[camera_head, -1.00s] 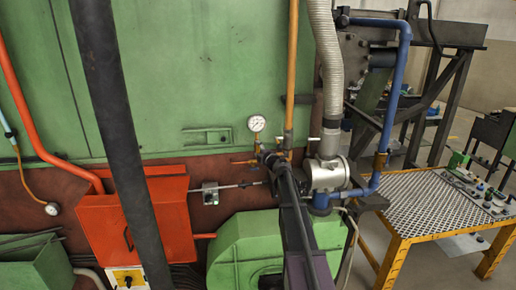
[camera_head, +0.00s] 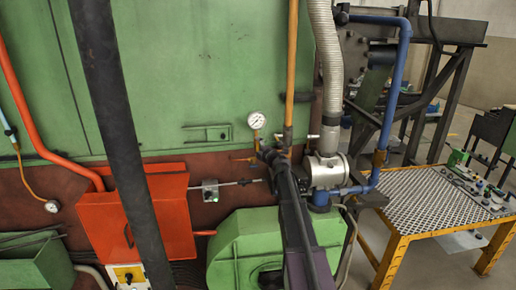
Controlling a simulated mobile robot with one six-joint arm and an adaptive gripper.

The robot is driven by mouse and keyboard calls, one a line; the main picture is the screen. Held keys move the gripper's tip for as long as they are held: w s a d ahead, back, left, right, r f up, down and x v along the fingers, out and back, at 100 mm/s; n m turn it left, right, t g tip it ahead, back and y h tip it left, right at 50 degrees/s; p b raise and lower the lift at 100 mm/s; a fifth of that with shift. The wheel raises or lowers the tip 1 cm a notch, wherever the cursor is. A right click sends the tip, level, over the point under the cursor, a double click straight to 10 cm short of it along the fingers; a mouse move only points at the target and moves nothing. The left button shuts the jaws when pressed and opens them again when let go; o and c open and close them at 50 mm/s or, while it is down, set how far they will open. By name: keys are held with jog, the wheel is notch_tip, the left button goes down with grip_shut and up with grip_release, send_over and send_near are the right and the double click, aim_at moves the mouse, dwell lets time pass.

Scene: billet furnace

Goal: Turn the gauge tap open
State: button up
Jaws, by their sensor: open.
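A round white-faced gauge (camera_head: 256,121) stands on a thin brass-coloured stem beside a vertical orange pipe (camera_head: 290,70). A small brass fitting with a short lever (camera_head: 244,159) shows just below the gauge, left of the stem; it looks like the gauge tap, and its exact setting is too small to tell. My gripper (camera_head: 264,155) is open at the end of my dark arm, right beside the stem and the orange pipe's lower end. Its fingers are small and dark here, and I cannot tell whether they touch the tap. My gripper and arm hide part of the pipework behind.
A silver valve body (camera_head: 326,170) and blue pipe (camera_head: 392,95) stand close on the right. A green blower housing (camera_head: 240,248) lies below, an orange box (camera_head: 140,215) at left. A thin rod (camera_head: 240,183) runs below the tap. A yellow-framed table (camera_head: 420,205) stands at right.

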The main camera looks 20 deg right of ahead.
jog(key=shift+s, duration=0.15)
jog(key=s+d, duration=0.1)
jog(key=s, duration=1)
jog(key=shift+s+d, duration=0.2)
jog(key=shift+s, duration=0.15)
jog(key=shift+f, duration=0.1)
dwell(0.3)
jog(key=s+a+f+m+g+h+b, duration=0.35)
jog(key=f+m+b, duration=0.2)
jog(key=f, duration=0.25)
jog(key=s+a+f+m+g+h+b, duration=0.25)
jog(key=s+f+m+b, duration=0.2)
jog(key=f+m, duration=0.3)
jog(key=s+a+f+m+g+h+b, duration=0.25)
jog(key=f+m+b, duration=0.25)
jog(key=f, duration=0.4)
jog(key=s+a+f+m+g+y+b, duration=0.1)
jog(key=s+a+f+g+y+b, duration=0.5)
jog(key=s+a+f, duration=1.2)
jog(key=s+a+g+b, duration=0.1)
jog(key=g+b, duration=0.2)
jog(key=shift+s+a+y, duration=0.15)
jog(key=shift+a+y, duration=0.15)
jog(key=shift+y, duration=0.05)
